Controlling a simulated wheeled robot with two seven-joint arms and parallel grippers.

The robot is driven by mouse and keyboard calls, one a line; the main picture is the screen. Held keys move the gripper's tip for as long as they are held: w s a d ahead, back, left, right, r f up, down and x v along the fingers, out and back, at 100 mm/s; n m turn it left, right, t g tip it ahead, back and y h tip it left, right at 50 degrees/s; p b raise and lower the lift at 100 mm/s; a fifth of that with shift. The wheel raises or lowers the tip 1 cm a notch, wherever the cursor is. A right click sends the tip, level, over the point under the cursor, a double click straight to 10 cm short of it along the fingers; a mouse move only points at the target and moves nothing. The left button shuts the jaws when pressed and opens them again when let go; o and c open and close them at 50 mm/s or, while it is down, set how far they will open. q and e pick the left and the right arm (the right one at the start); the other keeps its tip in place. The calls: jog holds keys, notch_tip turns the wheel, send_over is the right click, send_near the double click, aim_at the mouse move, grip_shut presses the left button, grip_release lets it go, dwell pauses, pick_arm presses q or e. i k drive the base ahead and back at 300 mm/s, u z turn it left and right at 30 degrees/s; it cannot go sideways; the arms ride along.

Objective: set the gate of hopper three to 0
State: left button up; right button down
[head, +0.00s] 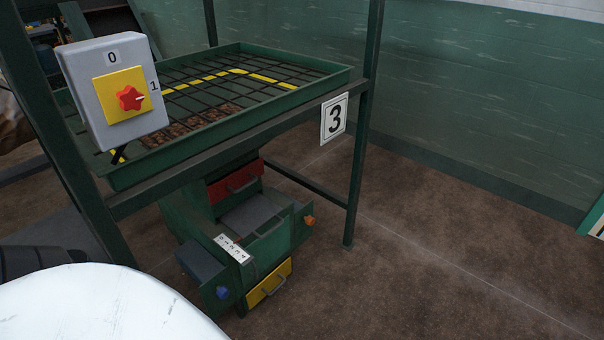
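Hopper three is a green frame with a wide green tray under a black grid (318,80), and it bears a white "3" sign (334,118). Below it is a green chute with a white numbered scale (232,248); its digits are too small to read surely. A small red mark shows near the scale's upper end. Around it are a red panel with a handle (236,182), a yellow panel with a handle (269,284), a blue knob (222,292) and an orange knob (309,220). Neither of my grippers is in view.
A grey switch box (84,98) at the left has a red knob (130,98) on a yellow plate, its white mark towards "1". Green legs (358,165) stand on the brown floor. The floor to the right (450,230) is clear up to the green wall (480,90).

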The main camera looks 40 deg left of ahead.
aim_at(247, 216)
jog(key=u, duration=0.85)
jog(key=i, duration=1.05)
jog(key=u, duration=1.05)
